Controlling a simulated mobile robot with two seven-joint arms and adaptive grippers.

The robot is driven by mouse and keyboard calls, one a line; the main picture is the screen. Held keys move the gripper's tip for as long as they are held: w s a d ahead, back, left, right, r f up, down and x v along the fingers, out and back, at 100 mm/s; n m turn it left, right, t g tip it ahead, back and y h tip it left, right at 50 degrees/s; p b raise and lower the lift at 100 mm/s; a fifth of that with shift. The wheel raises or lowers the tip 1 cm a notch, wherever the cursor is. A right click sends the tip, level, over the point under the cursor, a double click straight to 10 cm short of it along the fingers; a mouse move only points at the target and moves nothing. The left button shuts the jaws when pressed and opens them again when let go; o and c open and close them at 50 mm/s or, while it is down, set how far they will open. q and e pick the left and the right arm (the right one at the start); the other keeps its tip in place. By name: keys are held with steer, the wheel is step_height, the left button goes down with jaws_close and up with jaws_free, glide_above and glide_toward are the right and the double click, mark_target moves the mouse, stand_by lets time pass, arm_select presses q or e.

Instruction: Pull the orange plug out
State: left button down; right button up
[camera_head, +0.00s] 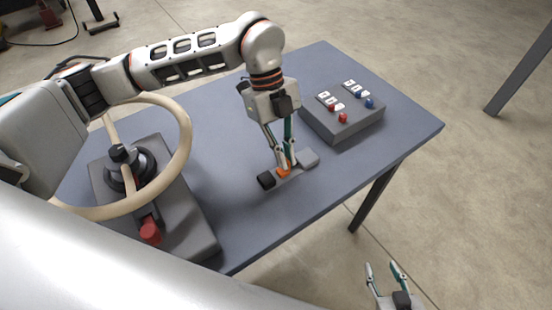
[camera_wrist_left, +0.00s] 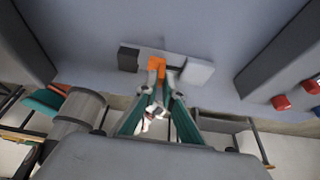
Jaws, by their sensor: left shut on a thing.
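The orange plug (camera_head: 283,172) is at the middle of a small grey strip on the table, between a black block (camera_head: 266,180) and a light grey block (camera_head: 308,159). My left gripper (camera_head: 286,165) comes down from above and is shut on the orange plug. In the left wrist view the plug (camera_wrist_left: 156,64) shows between and just beyond the fingertips (camera_wrist_left: 164,77). The fingers hide part of it, and I cannot tell how deep it sits in the strip. My right gripper (camera_head: 385,271) is empty, fingers apart, off the table at the lower right.
A grey box with red and blue knobs (camera_head: 343,122) stands right of the left gripper. A cream steering wheel (camera_head: 186,150) on a dark grey base with a red knob (camera_head: 150,232) stands at the left. The blue-grey table (camera_head: 235,215) is clear in front of the strip.

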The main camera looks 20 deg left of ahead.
arm_select(q)
steer(key=shift+w, duration=0.15)
steer(key=c, duration=2.2)
jaws_free()
steer(key=shift+w+d, duration=0.1)
steer(key=shift+d, duration=0.05)
steer(key=shift+r, duration=0.1)
steer(key=v, duration=1.2)
